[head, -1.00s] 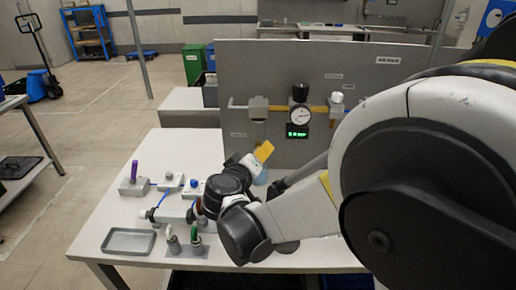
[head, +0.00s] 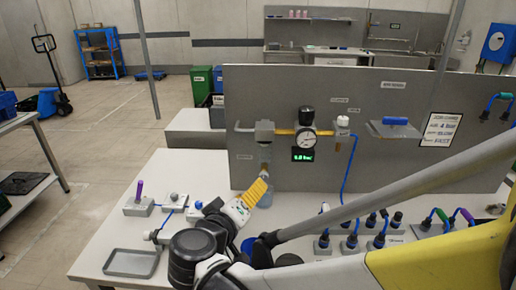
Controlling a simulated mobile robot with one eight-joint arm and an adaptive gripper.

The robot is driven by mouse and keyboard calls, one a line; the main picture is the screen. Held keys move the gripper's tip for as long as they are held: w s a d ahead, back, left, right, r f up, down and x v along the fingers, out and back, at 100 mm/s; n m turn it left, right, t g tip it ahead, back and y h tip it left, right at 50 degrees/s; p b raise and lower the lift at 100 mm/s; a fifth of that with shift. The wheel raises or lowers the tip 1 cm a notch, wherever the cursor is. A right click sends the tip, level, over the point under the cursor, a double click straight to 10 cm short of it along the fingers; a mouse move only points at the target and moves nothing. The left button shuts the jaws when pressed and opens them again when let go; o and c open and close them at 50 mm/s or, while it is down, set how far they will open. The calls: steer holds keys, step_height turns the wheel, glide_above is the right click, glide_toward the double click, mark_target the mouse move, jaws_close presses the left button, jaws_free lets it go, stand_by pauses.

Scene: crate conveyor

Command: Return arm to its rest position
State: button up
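My arm reaches in from the right of the head view over the white workbench (head: 95,245). Its dark wrist joints are low in the middle of the picture.
A grey panel (head: 245,95) stands behind the bench with a round gauge (head: 306,141), a green display (head: 303,155) and a blue hose (head: 348,170). An empty grey tray (head: 132,263) lies front left. Several fittings (head: 380,232) stand on the right. Open floor lies left.

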steer(key=s+d+f+m+g, duration=0.1)
steer(key=s+d+g, duration=0.15)
steer(key=d, duration=0.55)
steer(key=s+d+f+m+g, duration=0.2)
steer(key=d+g, duration=0.1)
steer(key=d, duration=0.5)
steer(key=s+d+f+m+g+y, duration=0.1)
steer(key=s+d+m+y, duration=0.2)
steer(key=s, duration=0.8)
steer(key=d+y, duration=0.1)
steer(key=d, duration=0.1)
steer(key=shift+s+d+y, duration=0.4)
